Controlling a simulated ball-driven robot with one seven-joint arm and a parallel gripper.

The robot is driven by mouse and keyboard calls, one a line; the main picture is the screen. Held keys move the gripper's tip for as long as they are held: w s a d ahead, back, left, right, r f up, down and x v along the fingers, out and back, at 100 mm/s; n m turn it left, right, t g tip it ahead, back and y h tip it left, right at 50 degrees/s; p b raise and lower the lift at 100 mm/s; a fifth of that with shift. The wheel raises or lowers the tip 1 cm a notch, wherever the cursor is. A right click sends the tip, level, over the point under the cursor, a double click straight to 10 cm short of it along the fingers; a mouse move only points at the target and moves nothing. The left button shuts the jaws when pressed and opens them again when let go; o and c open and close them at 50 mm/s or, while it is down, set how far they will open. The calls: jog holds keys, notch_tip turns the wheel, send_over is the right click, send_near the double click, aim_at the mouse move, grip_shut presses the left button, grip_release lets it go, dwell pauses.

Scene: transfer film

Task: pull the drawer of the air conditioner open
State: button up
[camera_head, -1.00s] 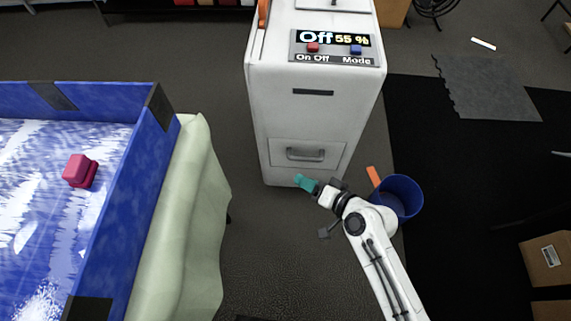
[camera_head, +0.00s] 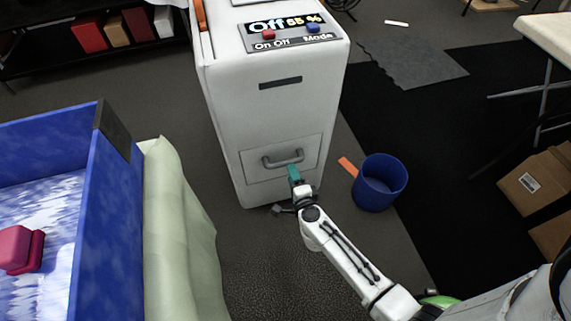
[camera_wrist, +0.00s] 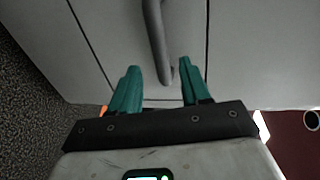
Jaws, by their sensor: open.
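The air conditioner (camera_head: 258,105) is a tall white cabinet in the middle of the head view. Its drawer (camera_head: 262,168) is low on the front face and looks shut. A grey bar handle (camera_head: 283,159) is on the drawer. My gripper (camera_head: 293,173) with teal fingers is just below the handle in the head view. In the wrist view my gripper (camera_wrist: 157,85) is open. The handle (camera_wrist: 157,45) runs down between the fingers' lines, its lower end near the right fingertip. Whether a finger touches it I cannot tell.
A blue bucket (camera_head: 380,182) with an orange item beside it stands right of the air conditioner. Cardboard boxes (camera_head: 535,190) are at right. Floor between is clear.

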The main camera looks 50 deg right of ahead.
aim_at(288, 163)
jog(key=b+x, duration=0.1)
jog(key=x, duration=0.6)
jog(key=shift+b, duration=0.35)
jog(key=shift+c, duration=0.2)
grip_shut()
jog(key=shift+s, duration=0.1)
